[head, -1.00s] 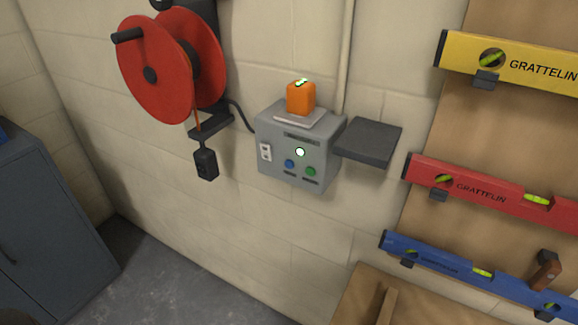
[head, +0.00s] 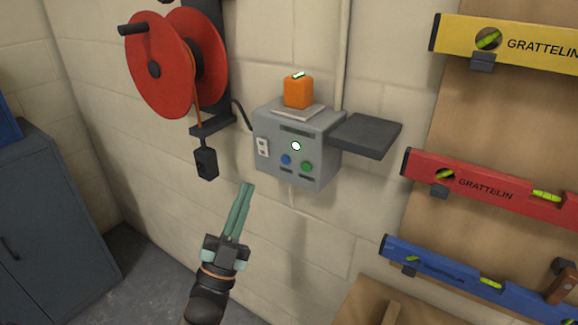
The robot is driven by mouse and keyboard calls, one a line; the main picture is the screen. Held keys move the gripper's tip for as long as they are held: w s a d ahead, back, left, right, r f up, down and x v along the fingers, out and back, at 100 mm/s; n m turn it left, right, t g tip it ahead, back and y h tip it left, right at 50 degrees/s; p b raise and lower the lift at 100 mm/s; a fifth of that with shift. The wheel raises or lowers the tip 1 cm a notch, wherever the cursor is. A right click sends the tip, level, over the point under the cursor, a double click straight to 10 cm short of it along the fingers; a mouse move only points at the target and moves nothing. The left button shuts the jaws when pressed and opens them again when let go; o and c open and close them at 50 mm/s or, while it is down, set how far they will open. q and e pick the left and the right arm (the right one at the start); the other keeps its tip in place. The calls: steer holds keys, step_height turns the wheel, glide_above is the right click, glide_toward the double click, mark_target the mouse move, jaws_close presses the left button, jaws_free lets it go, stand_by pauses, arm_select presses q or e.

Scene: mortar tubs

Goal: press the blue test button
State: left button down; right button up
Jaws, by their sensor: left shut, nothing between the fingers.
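The blue test button (head: 286,160) is on the front of a grey wall box (head: 328,160), at its lower left. A green button (head: 307,167) sits just right of it, and a lit white lamp (head: 296,146) is above them. My left gripper (head: 246,187) is shut and empty, its fingers together and pointing up. In the picture its tips are below and left of the blue button, apart from the box. The right gripper does not show.
An orange block (head: 298,92) stands on top of the box. A dark shelf (head: 366,136) juts out at its right. A red cable reel (head: 160,75) and a hanging black plug (head: 206,163) are at the left. Spirit levels (head: 480,180) hang at the right.

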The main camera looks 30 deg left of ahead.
mark_target(285, 160)
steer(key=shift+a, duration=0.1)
arm_select(q)
steer(key=shift+w+d+b, duration=0.2)
steer(key=shift+w+b, duration=0.5)
steer(key=shift+w, duration=1.5)
steer(key=shift+w+d+b, duration=0.15)
steer(key=shift+w+b, duration=0.5)
steer(key=shift+w, duration=1.55)
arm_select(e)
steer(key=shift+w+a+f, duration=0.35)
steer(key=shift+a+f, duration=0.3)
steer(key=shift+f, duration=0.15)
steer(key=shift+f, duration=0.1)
arm_select(q)
steer(key=shift+w, duration=0.1)
steer(key=shift+w, duration=0.3)
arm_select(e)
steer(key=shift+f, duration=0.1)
